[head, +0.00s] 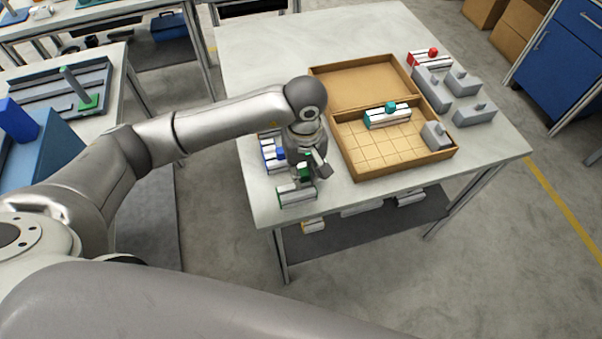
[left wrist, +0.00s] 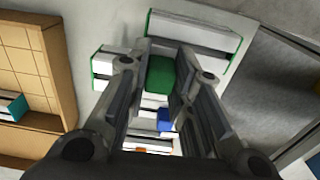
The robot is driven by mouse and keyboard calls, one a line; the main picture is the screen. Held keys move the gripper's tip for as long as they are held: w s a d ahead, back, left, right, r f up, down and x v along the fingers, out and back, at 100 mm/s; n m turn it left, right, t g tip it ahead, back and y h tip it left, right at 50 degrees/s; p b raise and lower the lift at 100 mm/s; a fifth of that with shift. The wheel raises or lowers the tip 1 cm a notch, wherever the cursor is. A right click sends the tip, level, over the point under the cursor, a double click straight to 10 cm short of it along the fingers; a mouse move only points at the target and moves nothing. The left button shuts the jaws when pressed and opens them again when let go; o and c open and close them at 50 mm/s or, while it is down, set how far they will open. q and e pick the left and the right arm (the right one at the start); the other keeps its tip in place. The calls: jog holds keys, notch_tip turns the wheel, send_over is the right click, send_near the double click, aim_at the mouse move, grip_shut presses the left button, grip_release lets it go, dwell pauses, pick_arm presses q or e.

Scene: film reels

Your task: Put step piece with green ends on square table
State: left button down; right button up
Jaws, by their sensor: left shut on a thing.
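The step piece with green ends (head: 297,194) is white with dark grooves and a green knob. It is at the near left corner of a light table (head: 262,50). I cannot tell whether it touches the tabletop. My left gripper (head: 305,172) is above it, pointing down, shut on its green knob. In the left wrist view the green knob (left wrist: 160,76) is between the fingertips (left wrist: 163,68), and the white body (left wrist: 190,38) with green edges lies beyond them. Which table is the square one is unclear. My right gripper is not in view.
An open cardboard box (head: 352,158) holds a teal-knobbed piece (head: 388,117) and a grey block (head: 435,135). A blue-ended piece (head: 268,153) sits close behind the gripper. Several grey blocks and a red-ended piece (head: 430,57) stand at right. Another table (head: 118,75) stands left.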

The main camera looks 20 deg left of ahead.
pick_arm(q)
jog(key=f+p, duration=0.1)
jog(key=a+f+p, duration=0.1)
jog(key=f, duration=0.1)
jog(key=shift+w+f, duration=0.1)
jog(key=shift+f, duration=0.35)
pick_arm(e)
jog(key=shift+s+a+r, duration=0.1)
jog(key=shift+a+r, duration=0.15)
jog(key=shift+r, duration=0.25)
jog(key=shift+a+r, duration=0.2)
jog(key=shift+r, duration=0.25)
pick_arm(q)
jog(key=shift+f, duration=0.1)
jog(key=shift+f, duration=0.15)
jog(key=c, duration=1.3)
grip_release()
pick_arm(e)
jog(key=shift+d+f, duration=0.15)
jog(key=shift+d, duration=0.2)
